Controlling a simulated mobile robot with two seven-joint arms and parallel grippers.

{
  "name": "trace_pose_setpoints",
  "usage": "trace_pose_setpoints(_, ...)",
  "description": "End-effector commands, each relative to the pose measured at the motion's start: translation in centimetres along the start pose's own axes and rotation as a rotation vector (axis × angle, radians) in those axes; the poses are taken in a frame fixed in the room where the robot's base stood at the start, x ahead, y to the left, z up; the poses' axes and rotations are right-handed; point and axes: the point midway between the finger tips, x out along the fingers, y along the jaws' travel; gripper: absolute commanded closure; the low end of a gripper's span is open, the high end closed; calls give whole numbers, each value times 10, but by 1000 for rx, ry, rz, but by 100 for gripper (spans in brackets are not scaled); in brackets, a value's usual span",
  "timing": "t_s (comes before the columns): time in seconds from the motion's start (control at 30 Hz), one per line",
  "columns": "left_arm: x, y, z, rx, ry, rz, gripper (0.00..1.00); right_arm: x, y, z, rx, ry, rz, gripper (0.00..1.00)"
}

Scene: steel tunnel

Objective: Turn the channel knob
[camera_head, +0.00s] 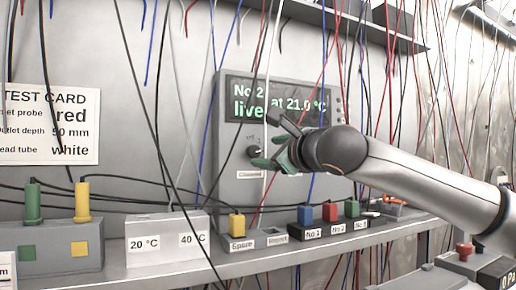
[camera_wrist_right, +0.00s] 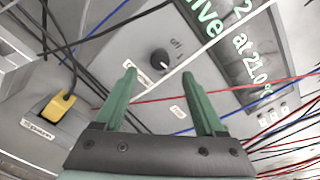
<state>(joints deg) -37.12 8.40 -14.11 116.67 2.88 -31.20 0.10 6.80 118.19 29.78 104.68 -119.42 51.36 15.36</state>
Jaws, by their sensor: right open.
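The channel knob (camera_head: 253,151) is a small black dial on the front of a grey meter box (camera_head: 232,190), below and left of its display. In the right wrist view the knob (camera_wrist_right: 160,62) has a pale pointer mark and the label "off" above it. My right gripper (camera_head: 263,141) reaches in from the right in front of the box. Its green fingers are open, and in the right wrist view the gripper (camera_wrist_right: 159,74) has the knob just ahead, between the fingertip lines. I cannot tell any contact. My left gripper is out of view.
The display (camera_head: 275,101) reads "No 2 live at 21.0 °C". Many thin wires hang around the arm; a white one (camera_wrist_right: 200,50) crosses close to the fingers. A shelf (camera_head: 300,250) below holds coloured plugs, including a yellow one (camera_head: 237,224), and a temperature block (camera_head: 165,236).

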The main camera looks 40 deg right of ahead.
Motion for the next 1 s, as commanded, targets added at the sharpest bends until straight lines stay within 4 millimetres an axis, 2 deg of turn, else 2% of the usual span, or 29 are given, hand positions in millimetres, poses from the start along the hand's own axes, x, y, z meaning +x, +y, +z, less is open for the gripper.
trace_pose_setpoints(0.1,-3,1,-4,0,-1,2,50,20,-1,1,-2,4,1,28)
trace_pose_setpoints(0.33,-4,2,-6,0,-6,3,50,47,0,1,-1,2,1,28)
trace_pose_setpoints(0.5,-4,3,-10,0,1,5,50,54,0,0,-1,0,1,28)
trace_pose_setpoints(0.77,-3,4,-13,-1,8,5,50,55,0,0,0,-1,0,28)
trace_pose_setpoints(1.0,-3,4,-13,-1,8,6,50,55,0,0,0,-1,0,53)
